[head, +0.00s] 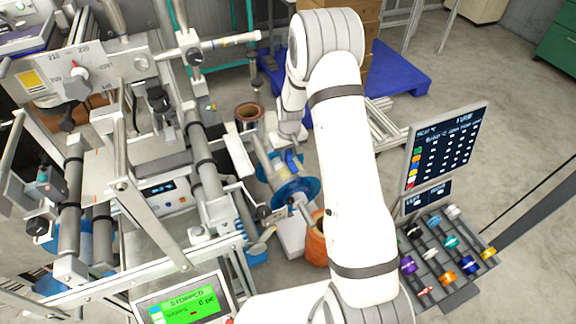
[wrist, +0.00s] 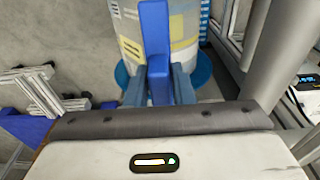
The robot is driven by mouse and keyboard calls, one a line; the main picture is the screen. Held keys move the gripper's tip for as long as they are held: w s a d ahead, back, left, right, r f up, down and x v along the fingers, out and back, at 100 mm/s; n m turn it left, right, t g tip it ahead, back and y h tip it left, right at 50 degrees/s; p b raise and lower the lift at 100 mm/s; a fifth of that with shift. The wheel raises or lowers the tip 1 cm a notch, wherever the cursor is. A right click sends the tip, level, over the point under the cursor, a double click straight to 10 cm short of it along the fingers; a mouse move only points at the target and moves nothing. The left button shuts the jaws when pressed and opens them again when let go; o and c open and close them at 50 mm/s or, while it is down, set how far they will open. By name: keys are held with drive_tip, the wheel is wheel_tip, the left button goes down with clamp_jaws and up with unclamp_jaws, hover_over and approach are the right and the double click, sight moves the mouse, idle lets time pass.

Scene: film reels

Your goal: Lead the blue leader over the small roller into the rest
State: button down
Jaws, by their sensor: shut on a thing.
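The blue leader (wrist: 155,38) stands upright as a flat blue strip in the middle of the wrist view. My gripper (wrist: 158,88) is shut on its lower part, with one blue-grey finger on each side. Behind the leader is a roll (wrist: 185,28) of pale film with yellow patches, on a blue disc (wrist: 203,72). In the head view my gripper (head: 291,150) hangs by the front of the machine, just above the blue disc (head: 297,188), with a bit of blue at its fingers. I cannot pick out the small roller or the rest for certain.
A thick grey roller (wrist: 283,45) stands close on the right in the wrist view. The machine frame (head: 145,220) fills the left of the head view. A display (head: 188,303) reads STOPPED. A rack of coloured spools (head: 445,250) stands right of my arm. A blue pallet (head: 400,82) lies behind.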

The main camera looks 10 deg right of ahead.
drive_tip(key=a+r+p, duration=0.3)
drive_tip(key=r+p, duration=0.2)
drive_tip(key=r, duration=0.5)
drive_tip(key=shift+s+a+r, duration=0.2)
drive_tip(key=shift+s+r, duration=0.15)
idle(1.4)
drive_tip(key=shift+a, duration=0.15)
drive_tip(key=shift+s+a, duration=0.25)
drive_tip(key=shift+a, duration=0.9)
drive_tip(key=shift+s+a, duration=0.2)
drive_tip(key=shift+a, duration=0.95)
